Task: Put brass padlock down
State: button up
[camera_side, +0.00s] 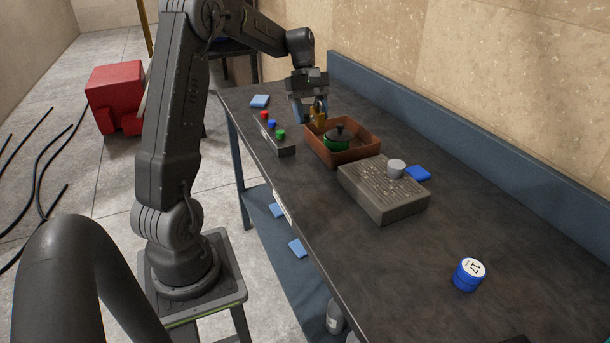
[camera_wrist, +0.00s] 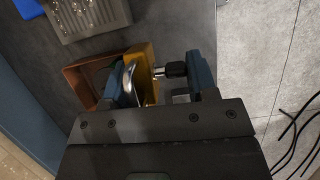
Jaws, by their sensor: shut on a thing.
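The brass padlock (camera_side: 318,112) is held in my gripper (camera_side: 309,112) over the far left part of a brown tray (camera_side: 363,152). In the wrist view, its brass body (camera_wrist: 145,68) and silver shackle (camera_wrist: 128,80) show between the blue fingers of my gripper (camera_wrist: 160,80). A small dark piece with a metal stem shows between the padlock and the right finger. In the side view the padlock is partly hidden by the gripper. I cannot tell whether it touches the tray.
A green item with a black knobbed top (camera_side: 337,139) sits inside the tray. A button strip (camera_side: 276,137) stands left of it. A grey grated block (camera_side: 383,188) with a grey cylinder (camera_side: 396,168) is nearer. A blue-and-white round container (camera_side: 469,274) stands on the near table, which is mostly clear.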

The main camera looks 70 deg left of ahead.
jog(key=s+a, duration=0.7)
jog(key=s, duration=0.5)
send_over(301, 178)
jog(key=a, duration=0.2)
jog(key=shift+n, duration=0.3)
jog(key=f, duration=1.2)
jog(key=shift+w+d+f, duration=0.1)
jog(key=shift+d, duration=0.15)
jog(key=shift+f, duration=1.95)
jog(key=shift+f, duration=0.1)
jog(key=o, duration=1)
jog(key=shift+o, duration=0.2)
